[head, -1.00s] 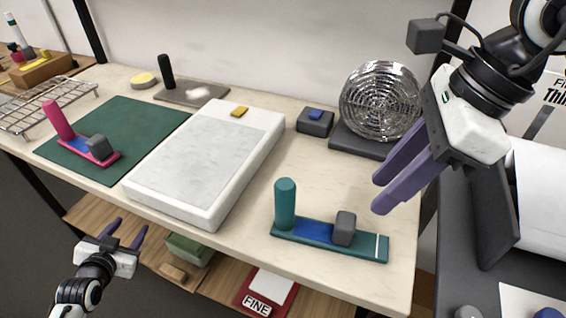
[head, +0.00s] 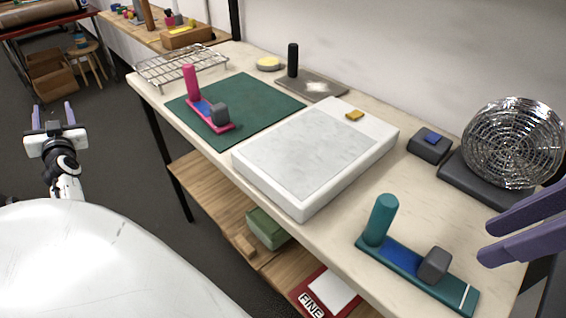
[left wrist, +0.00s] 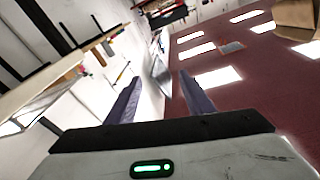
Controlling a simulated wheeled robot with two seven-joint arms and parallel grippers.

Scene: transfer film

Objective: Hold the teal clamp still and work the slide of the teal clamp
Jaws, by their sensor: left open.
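The teal clamp (head: 398,262) lies near the front right of the worktable. It has an upright teal post at its left end, a blue strip along its base, and a grey slide block (head: 434,265) toward its right end, short of a white line. My right gripper (head: 487,243) is at the right edge, its two purple fingers apart and empty, beyond and to the right of the clamp, not touching it. My left gripper (head: 54,108) is open and empty at the far left, off the table. Its fingers also show in the left wrist view (left wrist: 160,80).
A pink clamp (head: 207,112) stands on a green mat (head: 262,100). A white slab (head: 315,150) lies between the mat and the teal clamp. Behind are a small grey block (head: 430,147) and a shiny round disc (head: 513,143). A wire rack (head: 180,65) sits far left.

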